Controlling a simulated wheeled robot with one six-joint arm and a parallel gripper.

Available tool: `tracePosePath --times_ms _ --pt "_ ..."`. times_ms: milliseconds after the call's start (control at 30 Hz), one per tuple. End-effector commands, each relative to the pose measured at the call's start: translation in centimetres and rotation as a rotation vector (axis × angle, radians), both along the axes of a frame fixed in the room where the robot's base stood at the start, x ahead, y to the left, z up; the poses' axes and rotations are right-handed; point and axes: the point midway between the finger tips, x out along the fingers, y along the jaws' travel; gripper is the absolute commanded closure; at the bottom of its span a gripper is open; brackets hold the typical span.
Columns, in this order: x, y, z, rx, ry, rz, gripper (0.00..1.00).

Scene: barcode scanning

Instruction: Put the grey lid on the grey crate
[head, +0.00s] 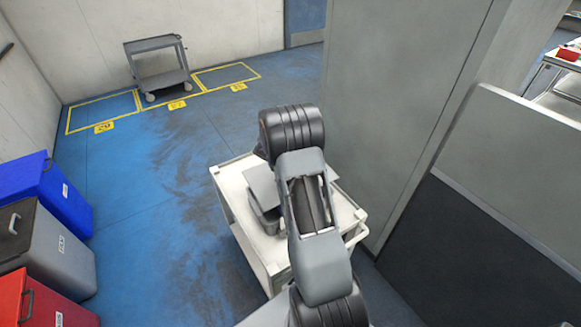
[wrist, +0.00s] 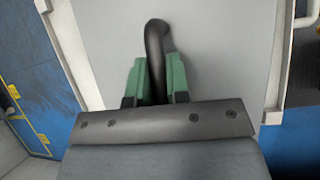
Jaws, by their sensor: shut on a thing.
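My gripper (wrist: 157,78) has green fingers shut on that handle. The crate does not show in the wrist view.
The white cart (head: 229,187) stands close to a grey partition (head: 385,100) on its right. Blue (head: 62,200), grey (head: 55,250) and red (head: 45,305) bins stand at the left. A grey trolley (head: 160,68) stands at the back. The blue floor between is clear.

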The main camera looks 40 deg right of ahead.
Motion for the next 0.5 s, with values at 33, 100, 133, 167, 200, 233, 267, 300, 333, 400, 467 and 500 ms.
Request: tracePosePath --times_ms 33,100,133,167,200,233,267,300,333,400,467,500 --pt "0.1 0.0 -0.2 -0.001 -0.001 0.004 1.00" --pt "0.1 0.1 -0.4 -0.001 -0.001 0.005 1.00" --pt "0.1 0.1 -0.5 -0.001 -0.001 0.005 1.00" --pt "0.1 0.1 -0.6 -0.001 -0.001 0.006 1.00" --pt "0.1 0.1 -0.8 -0.001 -0.001 0.005 1.00" --pt "0.1 0.1 -0.9 -0.001 0.000 0.005 1.00" --pt "0.1 0.1 -1.1 -0.001 0.000 0.005 1.00" --pt "0.1 0.1 -1.3 -0.001 0.000 0.005 1.00" --pt "0.1 0.1 -1.5 -0.001 0.000 0.005 1.00" --pt "0.1 0.1 -2.0 -0.001 0.000 0.005 1.00" --pt "0.1 0.1 -2.5 -0.001 0.000 0.005 1.00" --pt "0.1 0.1 -2.8 -0.001 0.000 0.005 1.00"
